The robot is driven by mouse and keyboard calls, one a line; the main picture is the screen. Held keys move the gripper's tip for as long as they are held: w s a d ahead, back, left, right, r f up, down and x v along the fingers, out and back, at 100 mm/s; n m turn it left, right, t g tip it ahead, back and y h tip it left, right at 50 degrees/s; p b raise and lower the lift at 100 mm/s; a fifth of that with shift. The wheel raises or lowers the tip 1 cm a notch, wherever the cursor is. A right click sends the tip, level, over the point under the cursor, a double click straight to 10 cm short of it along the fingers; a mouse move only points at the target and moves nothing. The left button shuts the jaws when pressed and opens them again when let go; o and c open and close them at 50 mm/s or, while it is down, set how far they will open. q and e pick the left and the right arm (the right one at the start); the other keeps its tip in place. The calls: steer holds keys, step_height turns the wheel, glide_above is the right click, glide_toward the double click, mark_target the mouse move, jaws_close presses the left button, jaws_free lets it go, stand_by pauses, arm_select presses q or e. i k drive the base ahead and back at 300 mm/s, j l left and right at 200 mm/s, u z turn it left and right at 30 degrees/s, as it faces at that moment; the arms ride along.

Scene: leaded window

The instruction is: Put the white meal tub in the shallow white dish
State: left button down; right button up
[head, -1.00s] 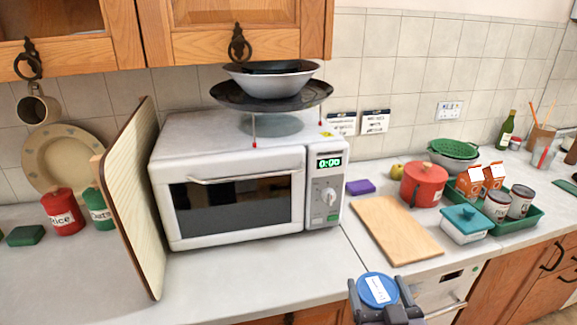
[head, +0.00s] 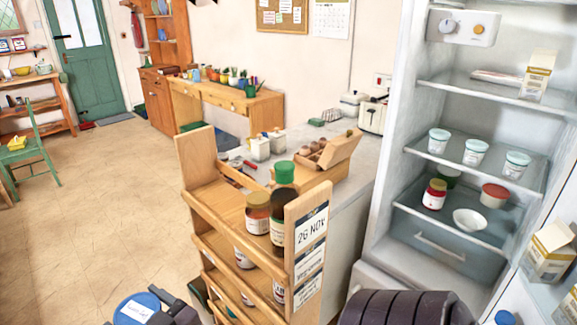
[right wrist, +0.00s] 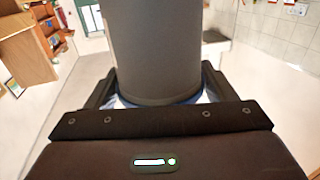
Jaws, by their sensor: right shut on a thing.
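My right gripper (head: 150,312) is at the bottom left of the head view, shut on a round tub with a blue lid (head: 134,307) and a white label. Its sides are hidden there. In the right wrist view my gripper's fingers (right wrist: 158,95) sit either side of a blue and white rim, with a large grey cylinder above it. The shallow white dish (head: 469,220) stands empty on the lowest glass shelf of the open fridge, far right of and beyond the gripper. My left gripper is not in view.
Three teal-lidded pots (head: 475,152) stand one shelf up. A wooden jar rack (head: 225,225) stands between gripper and fridge. A dark ribbed shape (head: 405,308) is low in front.

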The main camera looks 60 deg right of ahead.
mark_target(468, 222)
steer(key=k+l+z, duration=0.15)
steer(key=z, duration=1.5)
steer(key=i+j+z, duration=0.15)
steer(key=i+z, duration=0.25)
steer(key=i+j+z, duration=0.25)
steer(key=i+z, duration=0.15)
